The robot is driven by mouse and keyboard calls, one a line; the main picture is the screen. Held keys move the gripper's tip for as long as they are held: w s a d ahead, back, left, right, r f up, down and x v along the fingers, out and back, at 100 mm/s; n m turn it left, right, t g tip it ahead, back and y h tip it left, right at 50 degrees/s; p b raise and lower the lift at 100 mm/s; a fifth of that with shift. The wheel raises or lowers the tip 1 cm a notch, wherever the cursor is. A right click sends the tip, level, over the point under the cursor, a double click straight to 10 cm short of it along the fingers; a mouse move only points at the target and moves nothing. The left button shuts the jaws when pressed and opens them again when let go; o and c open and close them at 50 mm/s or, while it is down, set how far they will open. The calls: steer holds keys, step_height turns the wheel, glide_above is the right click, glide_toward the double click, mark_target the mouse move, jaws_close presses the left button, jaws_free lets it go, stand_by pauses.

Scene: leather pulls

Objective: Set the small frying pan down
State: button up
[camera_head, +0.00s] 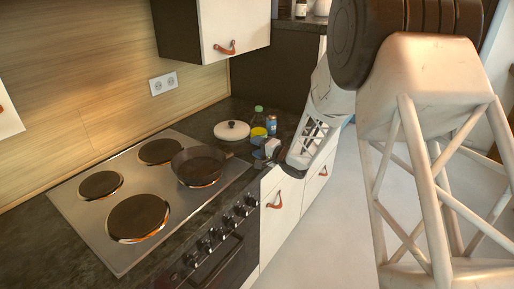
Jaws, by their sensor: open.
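A white round lidded dish (231,130), a yellow item (258,132), a green-topped bottle (258,113) and a blue can (271,124) stand behind my gripper. Other burners, such as the front one (138,217), are bare. Oven knobs (221,234) line the front.

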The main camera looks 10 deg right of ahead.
steer(key=shift+s+d, duration=0.1)
steer(key=v, duration=0.7)
steer(key=shift+s+d, duration=0.15)
steer(key=shift+s, duration=0.05)
steer(key=shift+r, duration=0.1)
stand_by(0.3)
steer(key=s+d+r+n+g+h, duration=0.1)
steer(key=s+d+r+n+h, duration=0.15)
steer(key=s+r+h, duration=1.05)
steer(key=s+a+r+n+g, duration=0.1)
steer(key=s+n+g, duration=0.1)
steer(key=s, duration=0.8)
steer(key=s+a+n+g+y, duration=0.1)
steer(key=s+g, duration=0.3)
steer(key=s, duration=0.7)
steer(key=s+a+r+n+g, duration=0.1)
steer(key=s+a+n+g, duration=0.2)
steer(key=s, duration=0.7)
steer(key=shift+s+r, duration=0.3)
steer(key=shift+s, duration=0.05)
